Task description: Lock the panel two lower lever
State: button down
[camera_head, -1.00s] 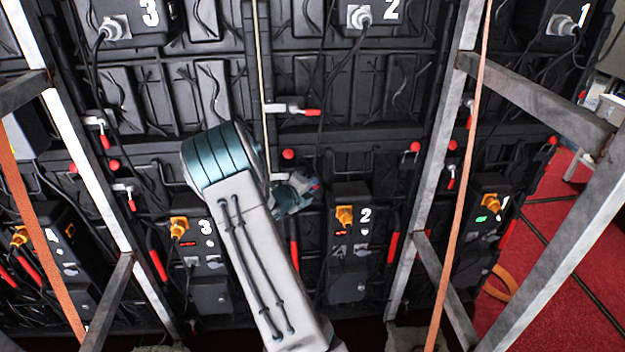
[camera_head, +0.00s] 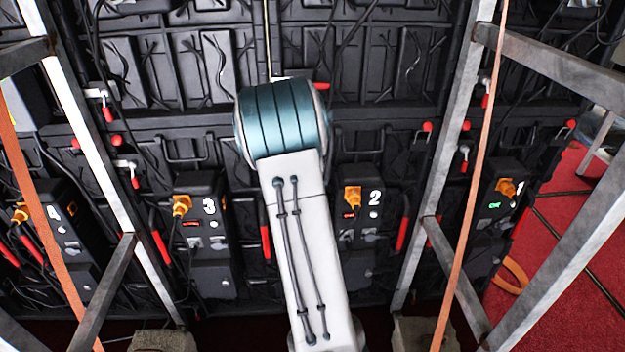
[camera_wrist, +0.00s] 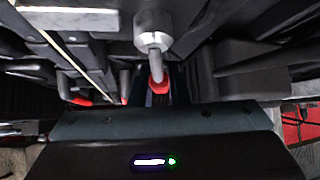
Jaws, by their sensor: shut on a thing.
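The panel two box (camera_head: 358,222), marked 2, is right of my arm in the head view. My arm hides my gripper and the lower lever there. In the wrist view a lever (camera_wrist: 154,50) with a pale metal hub and rod and a red tip points down toward the camera. My gripper (camera_wrist: 159,88) is shut on the red tip, with its dark body across the bottom of the view. The lever's angle against the panel is hard to judge.
Metal frame posts stand left (camera_head: 95,150) and right (camera_head: 440,150) of my arm, with a slanted beam (camera_head: 550,65) at right. Orange straps (camera_head: 475,170) hang in front. Panel three's box (camera_head: 203,230) is left of my arm.

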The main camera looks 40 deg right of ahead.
jog(key=shift+w+a+f+m+t+y+b, duration=0.1)
jog(key=shift+w+a+m+t+y+b, duration=0.1)
jog(key=shift+a+m+t+y+b, duration=0.3)
jog(key=shift+w+a+f+m+t+y+b, duration=0.1)
jog(key=shift+w+a+t+y+b, duration=0.1)
jog(key=shift+y+b, duration=0.5)
jog(key=c, duration=1.4)
grip_release()
jog(key=shift+r, duration=0.15)
jog(key=p+v, duration=0.6)
jog(key=v, duration=0.7)
jog(key=shift+s+r, duration=0.2)
jog(key=shift+s, duration=0.05)
